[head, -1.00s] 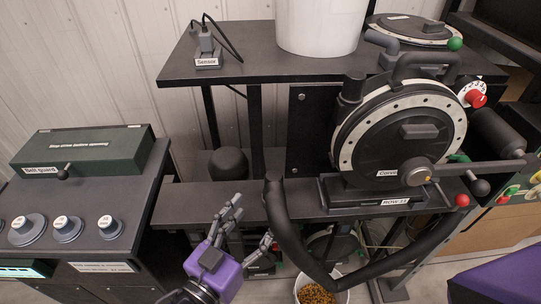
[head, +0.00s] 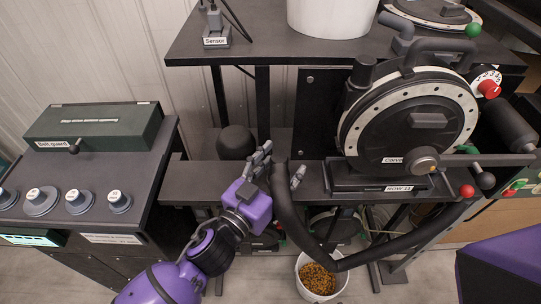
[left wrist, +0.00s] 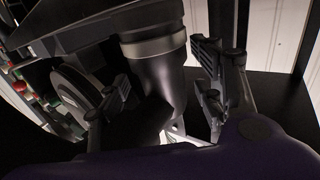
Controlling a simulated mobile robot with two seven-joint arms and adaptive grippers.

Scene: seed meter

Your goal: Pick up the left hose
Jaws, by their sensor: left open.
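The left hose (head: 284,200) is a thick black tube. It runs from an upper end at the shelf's front, down and then right in a curve below the round seed meter (head: 408,128). My left gripper (head: 280,168) is open, with one finger on each side of the hose near its upper end. In the left wrist view the hose (left wrist: 160,78) stands as a dark cylinder with a lighter band, between the fingers of my left gripper (left wrist: 168,98). I cannot tell whether a finger touches it. My right gripper is not in view.
A white bucket of seed (head: 318,281) stands on the floor below the hose. A black rounded knob (head: 236,141) is on the shelf left of the gripper. A console with dials (head: 95,180) and a green box (head: 95,127) is at the left.

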